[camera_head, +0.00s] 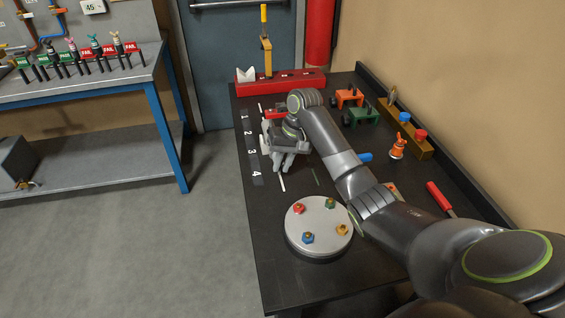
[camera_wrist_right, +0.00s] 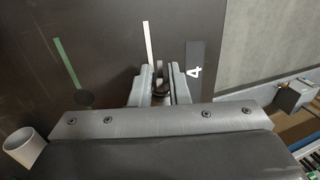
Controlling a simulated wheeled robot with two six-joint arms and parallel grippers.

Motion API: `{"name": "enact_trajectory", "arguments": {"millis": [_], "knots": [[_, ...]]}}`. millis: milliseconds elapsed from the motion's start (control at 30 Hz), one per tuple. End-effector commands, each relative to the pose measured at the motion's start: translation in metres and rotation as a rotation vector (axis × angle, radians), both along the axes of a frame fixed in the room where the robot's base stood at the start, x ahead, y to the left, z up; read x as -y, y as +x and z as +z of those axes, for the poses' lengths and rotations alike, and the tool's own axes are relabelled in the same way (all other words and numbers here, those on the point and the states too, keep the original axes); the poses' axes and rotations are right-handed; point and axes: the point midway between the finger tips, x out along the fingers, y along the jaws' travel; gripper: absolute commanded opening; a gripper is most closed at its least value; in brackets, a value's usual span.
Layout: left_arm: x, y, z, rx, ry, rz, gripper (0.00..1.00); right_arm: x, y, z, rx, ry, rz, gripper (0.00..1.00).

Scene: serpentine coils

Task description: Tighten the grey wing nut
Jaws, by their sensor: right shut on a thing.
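My right gripper (camera_head: 284,162) points down over the left part of the dark bench, beside the strip (camera_head: 251,150) numbered 1 to 4. In the wrist view the gripper (camera_wrist_right: 159,80) is shut on a small upright grey piece (camera_wrist_right: 159,70), which looks like the wing nut. A dark round part (camera_wrist_right: 160,88) shows between the fingers below it. In the head view the fingers and hand hide this piece. My left gripper is not in view.
A round plate (camera_head: 306,248) with several coloured nuts stands at the bench front. A red fixture (camera_head: 300,82) with an upright yellow handle stands at the back. Green (camera_head: 361,115) and orange pieces and a block with knobs (camera_head: 420,146) line the right side. My right arm crosses the bench.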

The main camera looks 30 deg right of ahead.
Motion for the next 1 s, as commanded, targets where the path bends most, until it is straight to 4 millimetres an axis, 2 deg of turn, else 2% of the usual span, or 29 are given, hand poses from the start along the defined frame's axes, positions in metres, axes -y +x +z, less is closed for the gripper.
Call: {"name": "enact_trajectory", "arguments": {"millis": [267,500,667,1000], "knots": [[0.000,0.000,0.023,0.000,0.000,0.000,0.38,0.003,-0.001,0.004,0.021,0.088,-0.003,0.00],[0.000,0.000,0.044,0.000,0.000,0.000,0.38,0.006,-0.002,0.001,0.063,0.254,-0.006,0.00],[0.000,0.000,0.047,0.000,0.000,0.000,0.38,0.008,-0.002,-0.002,0.096,0.371,-0.005,0.00],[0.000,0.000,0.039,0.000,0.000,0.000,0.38,0.009,-0.002,-0.007,0.143,0.547,-0.003,0.00]]}}
